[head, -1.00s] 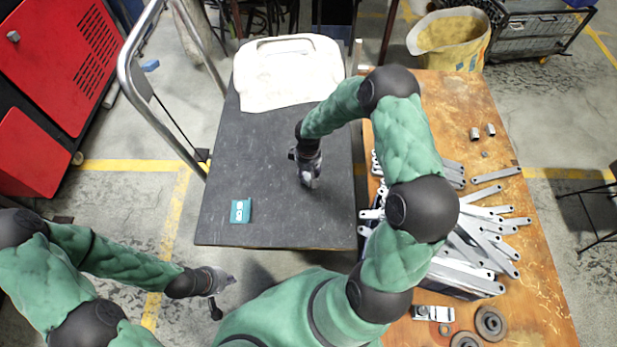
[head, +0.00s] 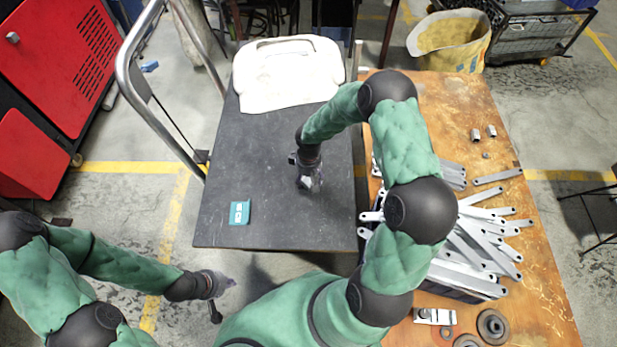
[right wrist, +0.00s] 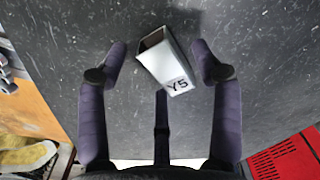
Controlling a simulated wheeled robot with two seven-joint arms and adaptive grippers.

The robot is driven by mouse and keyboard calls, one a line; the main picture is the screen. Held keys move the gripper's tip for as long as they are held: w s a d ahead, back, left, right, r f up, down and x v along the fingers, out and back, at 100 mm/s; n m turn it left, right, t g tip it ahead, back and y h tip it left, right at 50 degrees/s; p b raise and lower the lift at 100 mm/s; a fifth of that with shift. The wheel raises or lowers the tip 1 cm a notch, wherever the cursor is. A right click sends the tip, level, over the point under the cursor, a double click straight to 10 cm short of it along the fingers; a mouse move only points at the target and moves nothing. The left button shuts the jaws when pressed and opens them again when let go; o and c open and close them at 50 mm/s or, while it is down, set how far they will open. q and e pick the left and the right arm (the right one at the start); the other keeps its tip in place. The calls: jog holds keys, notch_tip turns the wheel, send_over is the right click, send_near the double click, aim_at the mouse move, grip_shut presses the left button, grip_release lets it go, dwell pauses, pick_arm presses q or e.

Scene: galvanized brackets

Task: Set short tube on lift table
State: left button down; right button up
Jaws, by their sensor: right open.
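The short tube (right wrist: 166,62) is a bright square metal tube marked Y5, with an open end. In the right wrist view it lies between the spread fingers of my right gripper (right wrist: 160,55), with gaps on both sides. Dark tabletop shows behind it; I cannot tell surely whether it rests flat. In the head view my right gripper (head: 308,184) points down over the lift table's dark top (head: 270,215), right of its middle, mostly hiding the tube. My left gripper (head: 224,297) is empty beyond the table's near-left corner, its fingers apart.
A teal box (head: 240,212) sits at the lift table's near left, and a white moulded piece (head: 287,75) at its far end. A metal handle rail (head: 128,75) stands left.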

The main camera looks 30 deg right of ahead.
aim_at(308, 179)
notch_tip(308, 179, up, 12)
jog(key=p, duration=0.4)
jog(key=shift+r, duration=0.15)
